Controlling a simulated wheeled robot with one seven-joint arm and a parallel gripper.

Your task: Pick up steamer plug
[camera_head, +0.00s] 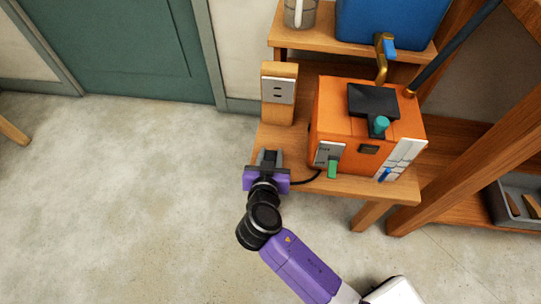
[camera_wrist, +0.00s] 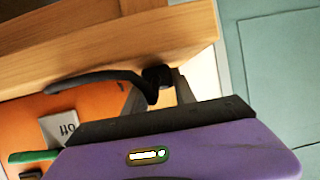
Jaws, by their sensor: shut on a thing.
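The orange steamer (camera_head: 345,105) stands on a wooden bench, with a green switch and a dark top plate. In the wrist view, the black steamer plug (camera_wrist: 156,75) sits between the fingers of my gripper (camera_wrist: 158,90), which is shut on it. A black cord (camera_wrist: 95,77) runs from the plug toward the steamer at the left. In the head view, my gripper (camera_head: 268,157) is at the bench's front left edge and hides the plug. The cord also shows there (camera_head: 307,180), between gripper and steamer.
A wooden post with a grey socket plate (camera_head: 278,91) rises from the bench behind my gripper. A blue container (camera_head: 390,22) and a clear jug (camera_head: 300,13) stand on the upper shelf. A grey bin (camera_head: 510,203) is at the right.

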